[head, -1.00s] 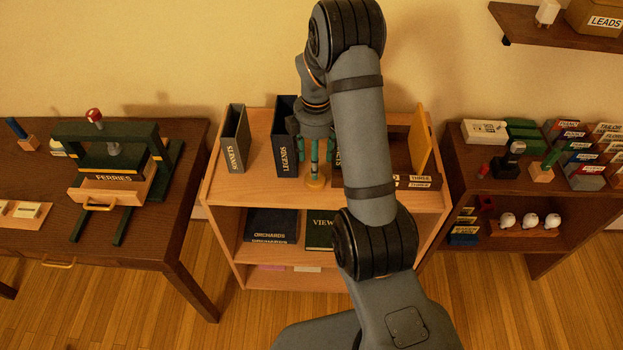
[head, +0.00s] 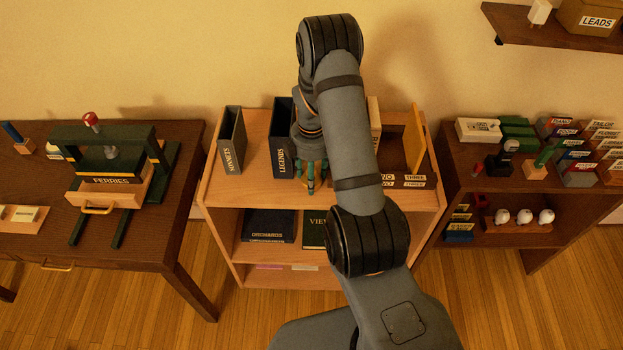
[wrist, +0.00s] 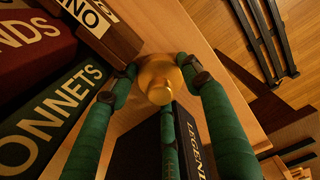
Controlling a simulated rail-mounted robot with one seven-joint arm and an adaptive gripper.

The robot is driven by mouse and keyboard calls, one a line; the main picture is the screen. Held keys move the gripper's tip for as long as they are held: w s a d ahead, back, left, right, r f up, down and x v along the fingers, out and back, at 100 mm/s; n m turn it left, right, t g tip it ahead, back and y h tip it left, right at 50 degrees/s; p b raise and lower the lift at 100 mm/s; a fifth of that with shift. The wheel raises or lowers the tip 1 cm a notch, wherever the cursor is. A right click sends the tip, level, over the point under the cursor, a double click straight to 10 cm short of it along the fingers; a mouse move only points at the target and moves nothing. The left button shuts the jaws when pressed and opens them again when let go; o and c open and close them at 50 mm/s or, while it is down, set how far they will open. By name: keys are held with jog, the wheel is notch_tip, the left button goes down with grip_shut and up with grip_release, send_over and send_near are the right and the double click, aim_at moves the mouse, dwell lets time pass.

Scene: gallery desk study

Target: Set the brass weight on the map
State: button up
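The brass weight (wrist: 156,82), round with a knob on top, stands near the front edge of the wooden bookcase top (head: 262,190). In the head view it is mostly hidden by my gripper. My gripper (head: 309,182) is down around the weight, its green fingers pointing downward. In the wrist view my gripper (wrist: 158,78) has its dark fingertips on several sides of the weight, very close to it. I cannot tell whether they press on it. I do not see the map in these frames.
A dark LEGENDS file box (head: 282,135) stands close behind and left of my gripper, with a SONNETS box (head: 232,140) further left. Labelled blocks (head: 405,180) are to the right. The desk (head: 185,215) at left carries a green press (head: 110,135). A dark shelf unit (head: 450,210) stands right.

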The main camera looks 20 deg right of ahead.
jog(key=c, duration=1)
grip_shut()
